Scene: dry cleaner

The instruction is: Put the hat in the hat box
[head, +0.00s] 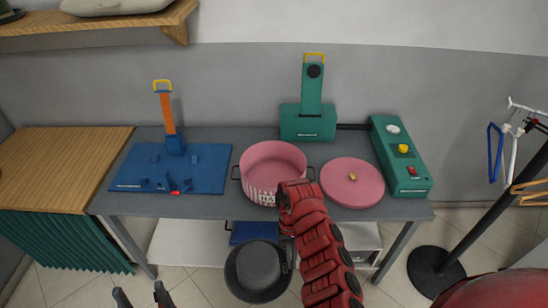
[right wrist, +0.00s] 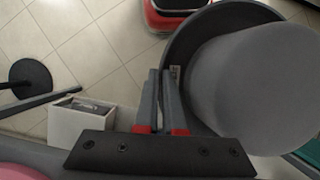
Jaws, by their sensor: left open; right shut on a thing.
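The dark grey hat (head: 262,262) is held in front of the table's front edge, with its round crown and wide brim showing. My right gripper (head: 289,262) is shut on the right side of its brim. In the right wrist view the fingers (right wrist: 165,85) pinch the brim beside the grey crown (right wrist: 270,85). The pink round hat box (head: 262,197) stands open on the table, its front right partly hidden by my right arm. Its pink lid (head: 352,183) lies flat to its right. My left gripper (head: 142,297) is open and empty at the bottom edge.
The grey table (head: 220,208) also bears a blue board with an orange upright (head: 200,170), a green press (head: 308,122) and a green device (head: 400,155). A rack with hangers (head: 505,140) stands at right. A white box (right wrist: 80,125) sits below the table.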

